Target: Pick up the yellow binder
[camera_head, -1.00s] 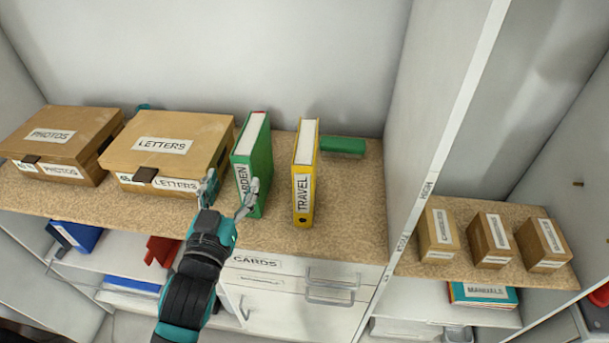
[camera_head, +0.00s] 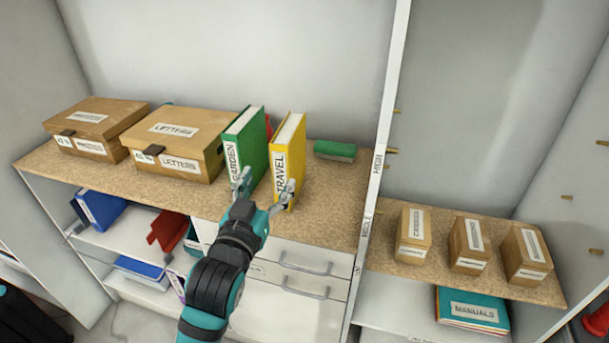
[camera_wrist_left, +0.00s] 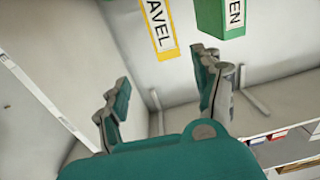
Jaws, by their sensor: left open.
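The yellow binder (camera_head: 287,150), labelled TRAVEL, stands upright on the speckled shelf top (camera_head: 335,205), spine toward me. The green binder (camera_head: 246,150), labelled GARDEN, stands just left of it. My left gripper (camera_head: 265,187) is open and empty, in front of the two binders. In the head view, its right finger overlaps the lower part of the yellow spine and its left finger overlaps the green one. The wrist view shows the yellow binder (camera_wrist_left: 159,28) and the green binder (camera_wrist_left: 219,17) beyond the fingers (camera_wrist_left: 163,72). My right gripper is not in view.
A LETTERS box (camera_head: 175,142) and another cardboard box (camera_head: 97,125) stand left of the binders. A green block (camera_head: 335,151) lies to the right, before a white upright panel (camera_head: 379,165). Drawers with handles (camera_head: 307,264) are below the shelf top.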

